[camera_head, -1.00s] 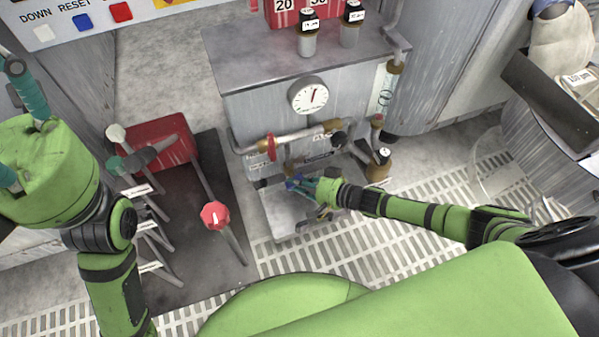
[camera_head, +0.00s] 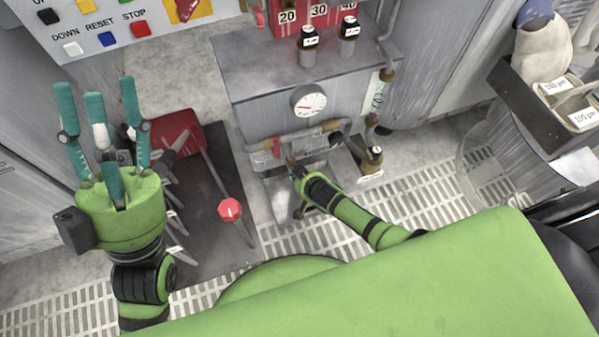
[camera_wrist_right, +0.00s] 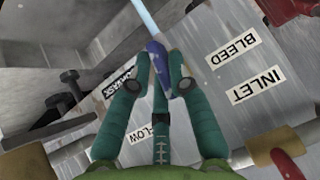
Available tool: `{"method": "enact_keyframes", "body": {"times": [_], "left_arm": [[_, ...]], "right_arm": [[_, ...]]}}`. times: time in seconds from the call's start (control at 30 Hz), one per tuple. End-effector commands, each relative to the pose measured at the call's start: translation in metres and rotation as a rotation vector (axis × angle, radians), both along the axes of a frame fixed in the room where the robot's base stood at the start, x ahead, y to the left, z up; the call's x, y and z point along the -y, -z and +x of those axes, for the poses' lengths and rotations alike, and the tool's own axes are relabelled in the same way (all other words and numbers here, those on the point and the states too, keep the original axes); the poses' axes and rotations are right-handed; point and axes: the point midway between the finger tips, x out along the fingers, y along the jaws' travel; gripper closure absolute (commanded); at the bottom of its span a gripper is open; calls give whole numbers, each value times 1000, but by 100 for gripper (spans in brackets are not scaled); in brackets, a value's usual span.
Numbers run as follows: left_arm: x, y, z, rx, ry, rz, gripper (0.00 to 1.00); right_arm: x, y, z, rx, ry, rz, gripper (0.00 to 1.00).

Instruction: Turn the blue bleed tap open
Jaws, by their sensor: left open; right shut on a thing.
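The blue bleed tap (camera_wrist_right: 155,48) shows in the right wrist view as a small blue lever between the fingertips, near the BLEED label (camera_wrist_right: 232,48). My right gripper (camera_wrist_right: 158,72) is shut on it, with green fingers on both sides. In the head view my right gripper (camera_head: 293,168) reaches to the low front of the grey cabinet, and the tap is mostly hidden there. My left gripper (camera_head: 105,108) is open and empty at the left, its teal fingers spread and pointing up the picture.
A round gauge (camera_head: 308,101) sits on the cabinet front above a pipe. A red octagonal knob (camera_head: 230,209) stands on a lever left of my right gripper. A button panel (camera_head: 100,30) is at top left. A dark tray (camera_head: 540,110) is at right.

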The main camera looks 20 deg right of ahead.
Motion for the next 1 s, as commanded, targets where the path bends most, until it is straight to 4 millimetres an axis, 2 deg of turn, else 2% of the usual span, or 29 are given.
{"method": "enact_keyframes", "body": {"times": [0.3,0.87,0.9,0.93,1.0], "left_arm": [[-1,1,-1,10,1,-6,53],[-2,0,-2,15,0,-9,53],[-2,0,-2,15,0,-9,53],[-2,0,-2,15,0,-8,53],[-2,0,-2,14,0,-8,53]], "right_arm": [[-1,-1,1,6,1,-125,100],[0,-2,2,10,-2,-155,100],[0,-2,2,10,-2,-155,64],[0,-2,2,10,-2,-155,56],[-1,-2,2,10,-2,-153,56]]}}
